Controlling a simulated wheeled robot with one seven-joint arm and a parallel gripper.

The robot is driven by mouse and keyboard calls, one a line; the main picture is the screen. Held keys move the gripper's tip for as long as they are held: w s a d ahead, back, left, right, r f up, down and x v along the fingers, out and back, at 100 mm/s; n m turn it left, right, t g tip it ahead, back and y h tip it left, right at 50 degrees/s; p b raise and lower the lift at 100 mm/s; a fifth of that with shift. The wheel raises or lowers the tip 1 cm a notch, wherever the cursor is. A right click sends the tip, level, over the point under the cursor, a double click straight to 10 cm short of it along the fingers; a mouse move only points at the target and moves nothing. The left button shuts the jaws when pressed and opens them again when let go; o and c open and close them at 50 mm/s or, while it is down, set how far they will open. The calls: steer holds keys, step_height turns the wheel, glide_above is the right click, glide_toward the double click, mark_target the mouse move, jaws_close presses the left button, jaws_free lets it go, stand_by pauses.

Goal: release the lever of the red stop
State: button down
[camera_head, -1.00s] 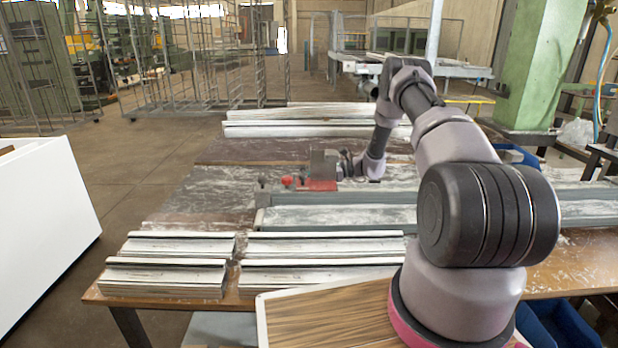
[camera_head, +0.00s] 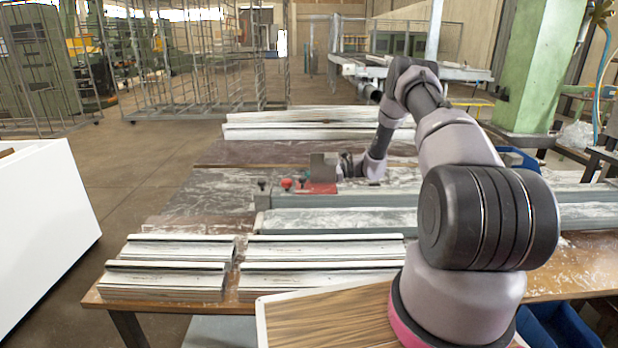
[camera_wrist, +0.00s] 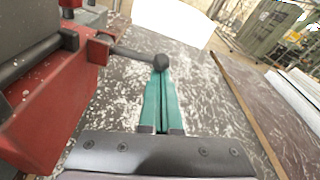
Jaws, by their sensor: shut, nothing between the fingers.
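The red stop (camera_wrist: 45,105) fills the left of the wrist view. Its dark lever (camera_wrist: 130,53) reaches right and ends in a black ball knob (camera_wrist: 161,63). My gripper (camera_wrist: 161,74) has its teal fingers pressed together, with the tips right at the knob. I cannot tell whether they touch it. Nothing shows between the fingers. In the head view the red stop (camera_head: 320,188) is small, at the left end of the bench rail, beside my arm's end.
A red knob (camera_head: 286,184) and a dark knob (camera_head: 262,184) stand left of the stop. Pale profiles (camera_head: 165,275) lie stacked at the front of the table, with more profiles (camera_head: 310,130) at the back. The tabletop left of the stop (camera_head: 215,190) is clear.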

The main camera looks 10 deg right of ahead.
steer(key=shift+s+a+r+n+t, duration=0.1)
steer(key=shift+s+r+n+t, duration=0.15)
steer(key=shift+r+n, duration=0.7)
steer(key=shift+s+r+n+t, duration=0.1)
steer(key=shift+r+n+t, duration=0.2)
steer(key=shift+r+n, duration=0.65)
steer(key=shift+s+a+r+n+t, duration=0.1)
steer(key=shift+s+r+n+t, duration=0.15)
steer(key=shift+r+n, duration=0.7)
steer(key=shift+f+n, duration=0.2)
steer(key=shift+n, duration=0.05)
steer(key=v, duration=1.1)
steer(key=shift+f, duration=0.1)
